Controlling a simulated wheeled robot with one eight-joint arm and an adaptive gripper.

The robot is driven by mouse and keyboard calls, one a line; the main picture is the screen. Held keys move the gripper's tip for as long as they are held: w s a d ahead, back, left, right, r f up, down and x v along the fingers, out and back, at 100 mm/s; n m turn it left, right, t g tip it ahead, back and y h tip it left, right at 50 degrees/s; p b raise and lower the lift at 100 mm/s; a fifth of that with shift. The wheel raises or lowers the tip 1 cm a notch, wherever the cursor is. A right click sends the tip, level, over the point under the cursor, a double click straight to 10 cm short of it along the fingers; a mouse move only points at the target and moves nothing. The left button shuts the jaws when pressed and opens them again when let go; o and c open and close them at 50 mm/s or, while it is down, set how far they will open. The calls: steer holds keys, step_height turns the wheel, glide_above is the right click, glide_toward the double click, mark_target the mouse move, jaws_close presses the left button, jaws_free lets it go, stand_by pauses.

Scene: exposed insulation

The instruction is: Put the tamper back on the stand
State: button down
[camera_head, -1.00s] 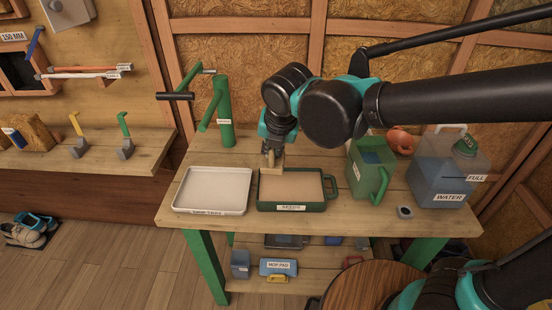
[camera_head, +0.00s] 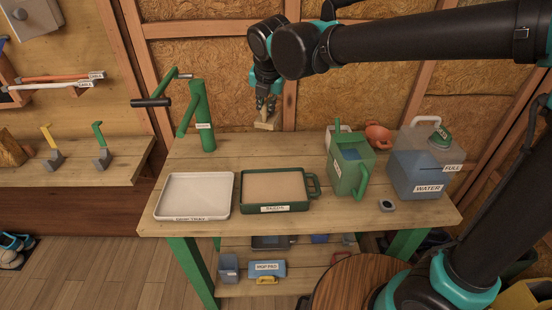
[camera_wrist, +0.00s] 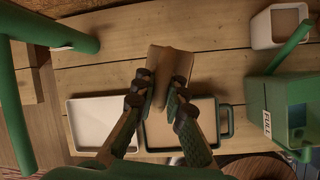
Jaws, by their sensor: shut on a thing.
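My gripper (camera_head: 266,105) is shut on the tamper (camera_head: 267,124), a pale wooden block with a narrow upright handle. The tamper hangs in the air above the back part of the wooden work table. In the wrist view, my gripper (camera_wrist: 160,98) has its fingers on either side of the tamper (camera_wrist: 173,60), whose block reaches beyond the fingertips. The table top of the stand (camera_head: 350,215) is wood on green legs. A green-rimmed tray (camera_head: 308,206) with a smooth tan filling lies below and in front of the tamper. I cannot make out a separate tamper holder.
A white drip tray (camera_head: 230,212) lies left of the green tray. A green pump (camera_head: 203,118) with a handle stands at the back left. A green watering can (camera_head: 349,165), an orange pot (camera_head: 379,136) and a water container (camera_head: 418,172) stand right. The back middle is clear.

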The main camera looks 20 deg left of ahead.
steer(key=w+r+m, duration=0.1)
steer(key=w, duration=0.5)
steer(key=f, duration=1.9)
steer(key=shift+d, duration=0.3)
steer(key=c, duration=1.6)
jaws_free()
steer(key=v, duration=1.2)
steer(key=shift+s+a, duration=0.15)
steer(key=shift+a, duration=0.05)
